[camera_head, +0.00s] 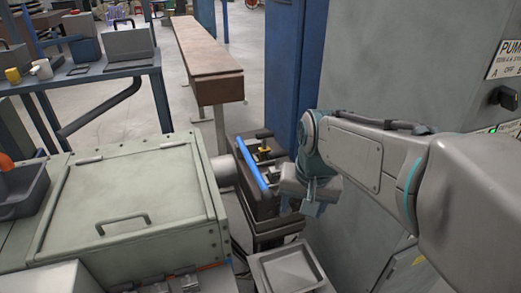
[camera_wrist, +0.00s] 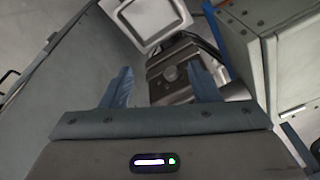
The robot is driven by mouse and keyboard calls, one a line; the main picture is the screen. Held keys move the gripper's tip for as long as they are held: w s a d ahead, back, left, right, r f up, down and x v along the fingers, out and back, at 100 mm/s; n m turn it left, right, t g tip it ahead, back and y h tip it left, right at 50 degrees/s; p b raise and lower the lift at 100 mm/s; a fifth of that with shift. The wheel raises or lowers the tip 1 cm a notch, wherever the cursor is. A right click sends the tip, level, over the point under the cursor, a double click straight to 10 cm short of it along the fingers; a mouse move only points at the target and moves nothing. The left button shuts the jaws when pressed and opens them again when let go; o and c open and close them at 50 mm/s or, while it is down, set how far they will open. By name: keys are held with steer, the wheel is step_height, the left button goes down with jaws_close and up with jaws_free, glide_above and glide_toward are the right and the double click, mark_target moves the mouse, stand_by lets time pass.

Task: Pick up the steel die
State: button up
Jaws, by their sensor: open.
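My gripper (camera_head: 312,205) hangs at the right side of a dark machine (camera_head: 246,199), with its fingers pointing down. In the wrist view its two blue-grey fingers (camera_wrist: 161,84) are apart, with no object visibly clamped between them. Beyond the gap lies a dark surface with shiny metal parts (camera_wrist: 178,62). I cannot tell for sure which of these is the steel die. Part of the machine's right side is hidden behind my gripper in the head view.
A blue bar (camera_head: 251,163) lies across the machine's top. A pale square tray (camera_head: 261,274) stands in front; it also shows in the wrist view (camera_wrist: 121,12). A green-grey cabinet (camera_head: 85,208) stands left, a tall grey pump cabinet (camera_head: 410,60) right, and a blue column (camera_head: 283,70) behind.

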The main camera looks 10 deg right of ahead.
steer(key=w+r+m+p, duration=0.1)
steer(key=w+r+m, duration=0.1)
steer(key=w, duration=0.5)
steer(key=w+r+m+g+p, duration=0.1)
steer(key=w+r+m, duration=0.1)
steer(key=w+m, duration=0.3)
steer(key=w+a+r+m+g+p, duration=0.1)
steer(key=w+m, duration=0.2)
steer(key=w, duration=0.7)
steer(key=shift+w+r, duration=0.25)
steer(key=shift+r, duration=0.15)
steer(key=shift+w+f, duration=0.1)
steer(key=shift+f, duration=0.15)
glide_above(277, 168)
steer(key=shift+m, duration=0.3)
step_height(277, 168, down, 8)
steer(key=shift+a+r+p, duration=0.1)
steer(key=shift+a+p, duration=0.05)
steer(key=shift+p, duration=0.2)
steer(key=f, duration=0.3)
steer(key=f+p, duration=0.1)
steer(key=shift+w+d+f, duration=0.25)
steer(key=shift+w+f, duration=0.15)
steer(key=shift+f, duration=0.35)
steer(key=shift+c, duration=0.2)
steer(key=shift+r, duration=0.1)
jaws_close()
